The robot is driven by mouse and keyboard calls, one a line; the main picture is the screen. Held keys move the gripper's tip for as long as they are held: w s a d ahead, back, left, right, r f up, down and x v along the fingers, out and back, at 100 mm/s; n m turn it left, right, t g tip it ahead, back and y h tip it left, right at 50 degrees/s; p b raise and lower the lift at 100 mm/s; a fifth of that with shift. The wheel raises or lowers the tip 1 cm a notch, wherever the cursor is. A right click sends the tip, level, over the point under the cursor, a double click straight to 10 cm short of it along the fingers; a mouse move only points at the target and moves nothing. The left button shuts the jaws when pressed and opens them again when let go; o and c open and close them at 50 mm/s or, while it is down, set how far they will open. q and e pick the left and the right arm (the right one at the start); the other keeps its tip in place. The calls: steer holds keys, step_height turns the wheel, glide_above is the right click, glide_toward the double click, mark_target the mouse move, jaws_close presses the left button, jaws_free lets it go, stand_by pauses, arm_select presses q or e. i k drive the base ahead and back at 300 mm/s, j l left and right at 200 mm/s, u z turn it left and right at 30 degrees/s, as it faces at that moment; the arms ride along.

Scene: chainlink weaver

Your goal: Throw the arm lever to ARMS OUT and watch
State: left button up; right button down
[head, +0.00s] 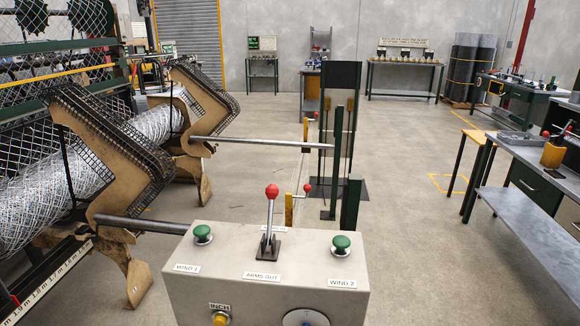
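The arm lever (269,215) stands on top of a pale grey control box (185,285) in the near middle. It has a red ball knob, a metal shaft and a dark base plate. Two brown machine arms (95,130) with dark toothed edges stand at left beside a roll of wire mesh (40,195). Neither of my grippers is in view.
Green buttons flank the lever: WIND 1 (203,233) and WIND 2 (341,243). A yellow INCH button (220,318) is on the box front. Metal bars (262,144) reach right from the machine. A grey workbench (530,165) stands at right. Floor between is open.

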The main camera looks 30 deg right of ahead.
mark_target(272, 191)
steer(key=i+l, duration=0.2)
steer(key=l, duration=0.2)
steer(key=i+l, duration=0.25)
steer(key=l, duration=0.15)
steer(key=i+l+z, duration=0.1)
steer(key=l, duration=0.3)
steer(key=i+l, duration=0.05)
steer(key=i, duration=0.05)
